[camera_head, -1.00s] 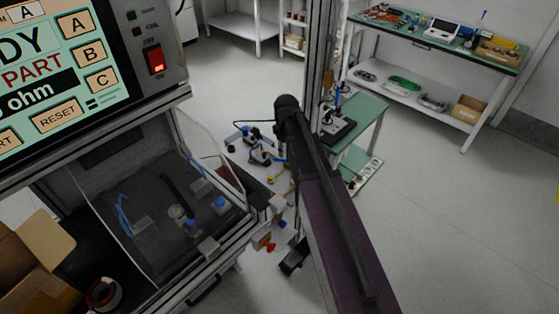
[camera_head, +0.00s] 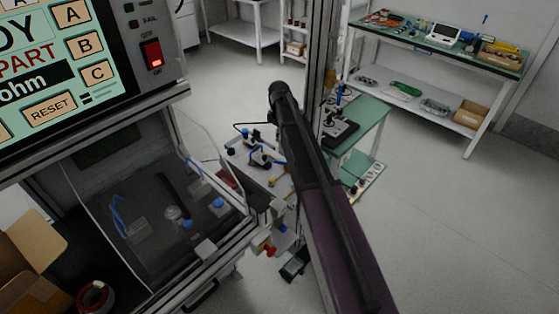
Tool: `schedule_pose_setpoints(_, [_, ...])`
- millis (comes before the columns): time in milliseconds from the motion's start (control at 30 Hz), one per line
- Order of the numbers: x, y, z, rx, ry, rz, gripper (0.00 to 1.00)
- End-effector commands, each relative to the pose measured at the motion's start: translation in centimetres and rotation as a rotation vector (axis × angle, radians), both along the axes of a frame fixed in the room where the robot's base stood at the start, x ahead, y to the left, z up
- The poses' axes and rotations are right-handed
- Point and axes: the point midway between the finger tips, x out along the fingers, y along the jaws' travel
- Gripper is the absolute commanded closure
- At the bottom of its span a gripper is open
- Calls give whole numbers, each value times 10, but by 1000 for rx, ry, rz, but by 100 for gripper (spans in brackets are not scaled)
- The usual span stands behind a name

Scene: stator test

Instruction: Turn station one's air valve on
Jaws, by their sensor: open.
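A small red knob with a yellow-orange part (camera_head: 267,249) sits low at the front right corner of the test station's frame. It may be the air valve, but it is too small to tell its setting, and no station number is readable. My arm, with a dark elbow and a purple link, rises from the bottom right to just right of the station. My gripper is not clearly visible; the arm hides part of the area beside the knob.
A test cabinet with a lit screen (camera_head: 52,62) and a red switch (camera_head: 151,55) stands left, above an open fixture bay (camera_head: 140,255). An open cardboard box (camera_head: 38,225) is at left. A post and green-topped table (camera_head: 365,118) stand behind my arm. Floor at right is clear.

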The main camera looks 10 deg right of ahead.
Motion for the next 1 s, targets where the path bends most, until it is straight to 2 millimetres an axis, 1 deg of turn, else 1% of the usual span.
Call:
schedule_pose_setpoints(167, [0,0,-4,0,0,-1,48])
schedule_pose_setpoints(367, [0,0,-14,0,0,-1,48])
schedule_pose_setpoints(1000, [0,0,-63,0,0,-1,48])
